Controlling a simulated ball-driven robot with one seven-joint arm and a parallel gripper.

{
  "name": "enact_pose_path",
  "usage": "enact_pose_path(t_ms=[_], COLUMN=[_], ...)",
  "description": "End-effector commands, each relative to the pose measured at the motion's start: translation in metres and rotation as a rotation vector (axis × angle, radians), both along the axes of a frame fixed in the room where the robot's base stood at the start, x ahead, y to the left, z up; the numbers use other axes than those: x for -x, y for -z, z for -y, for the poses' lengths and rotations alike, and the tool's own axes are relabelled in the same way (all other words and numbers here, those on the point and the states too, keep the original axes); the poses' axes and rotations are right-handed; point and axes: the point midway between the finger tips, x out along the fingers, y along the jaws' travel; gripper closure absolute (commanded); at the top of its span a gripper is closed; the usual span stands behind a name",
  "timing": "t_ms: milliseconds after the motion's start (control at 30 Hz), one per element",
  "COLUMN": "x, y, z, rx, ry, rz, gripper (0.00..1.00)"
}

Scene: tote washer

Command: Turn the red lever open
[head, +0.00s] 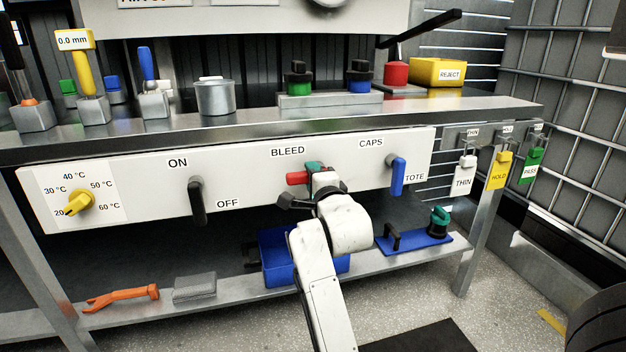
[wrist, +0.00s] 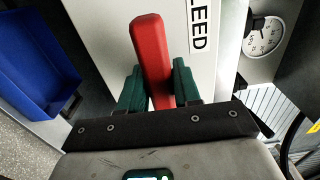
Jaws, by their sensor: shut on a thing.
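The red lever (head: 296,178) is on the white panel below the BLEED label, and its visible red end points left, roughly level. My gripper (head: 316,172) is at the lever, with its fingers against the panel side. In the wrist view the red lever (wrist: 150,45) stands between the two teal fingers of my gripper (wrist: 158,82), which are closed on it. Its free end sticks out past the fingers. The lever's pivot is hidden behind my gripper in the head view.
A black ON/OFF lever (head: 196,200) hangs to the left and a blue CAPS/TOTE lever (head: 397,175) to the right. A yellow temperature knob (head: 79,203) is at far left. A blue bin (head: 277,268) sits on the lower shelf beneath. The steel counter edge (head: 240,122) runs above the panel.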

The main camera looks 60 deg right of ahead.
Motion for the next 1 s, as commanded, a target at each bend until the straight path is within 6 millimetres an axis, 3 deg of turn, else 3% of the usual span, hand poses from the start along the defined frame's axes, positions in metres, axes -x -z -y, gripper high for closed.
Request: enact_pose_path(t_ms=[367,400,600,1000], x=[0.0009,0.0008,0.0007,0.0065], y=[0.0014,0.0014,0.0009,0.0002], z=[0.0008,0.0008,0.0006,-0.0073], rx=[-0.01,-0.01,-0.007,-0.004], ry=[0.001,0.002,0.001,0.0], rz=[0.006,0.006,0.006,0.003], gripper=[1.0,0.67,0.47,0.47])
